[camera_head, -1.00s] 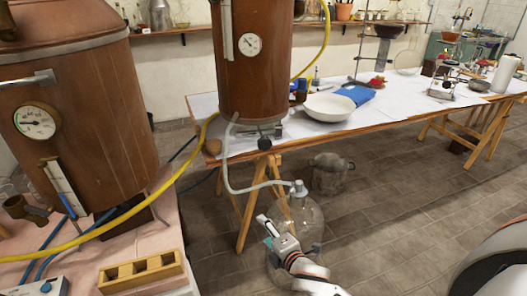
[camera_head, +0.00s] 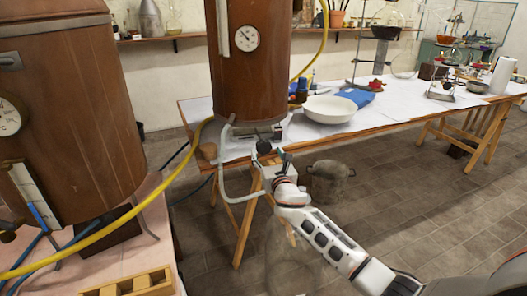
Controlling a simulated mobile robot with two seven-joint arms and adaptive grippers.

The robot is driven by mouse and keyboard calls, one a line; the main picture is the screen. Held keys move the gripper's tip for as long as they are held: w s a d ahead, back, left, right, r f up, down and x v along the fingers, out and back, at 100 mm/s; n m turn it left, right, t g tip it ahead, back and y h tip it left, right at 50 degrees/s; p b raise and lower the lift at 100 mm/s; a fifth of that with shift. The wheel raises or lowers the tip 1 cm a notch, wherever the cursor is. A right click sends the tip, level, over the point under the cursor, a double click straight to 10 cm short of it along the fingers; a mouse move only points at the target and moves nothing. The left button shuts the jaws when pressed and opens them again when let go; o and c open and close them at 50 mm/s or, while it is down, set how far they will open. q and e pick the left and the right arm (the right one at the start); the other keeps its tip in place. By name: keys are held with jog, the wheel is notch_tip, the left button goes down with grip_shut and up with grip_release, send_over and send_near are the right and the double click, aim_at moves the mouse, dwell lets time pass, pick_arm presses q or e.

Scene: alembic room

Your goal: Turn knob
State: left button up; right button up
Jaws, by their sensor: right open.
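A small black knob (camera_head: 264,147) sits on the valve at the bottom of the middle copper vessel (camera_head: 250,75), above the table's front edge. My right gripper (camera_head: 270,157) is open just below and in front of the knob, its fingertips close to it. I cannot tell whether a finger touches the knob. My right arm reaches in from the lower right and covers part of the glass flask (camera_head: 290,265) below. My left gripper is out of view.
A pale hose (camera_head: 227,185) hangs from the valve beside my gripper. A larger copper vessel (camera_head: 70,110) and yellow hose (camera_head: 110,228) stand left. A metal pot (camera_head: 329,182) is on the floor.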

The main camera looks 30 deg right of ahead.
aim_at(265, 148)
jog(key=x, duration=0.2)
jog(key=b+x, duration=0.1)
jog(key=shift+w+f, duration=0.25)
jog(key=shift+w, duration=0.1)
jog(key=shift+w+d+r, duration=0.1)
jog(key=shift+w+r, duration=0.1)
jog(key=c, duration=1.1)
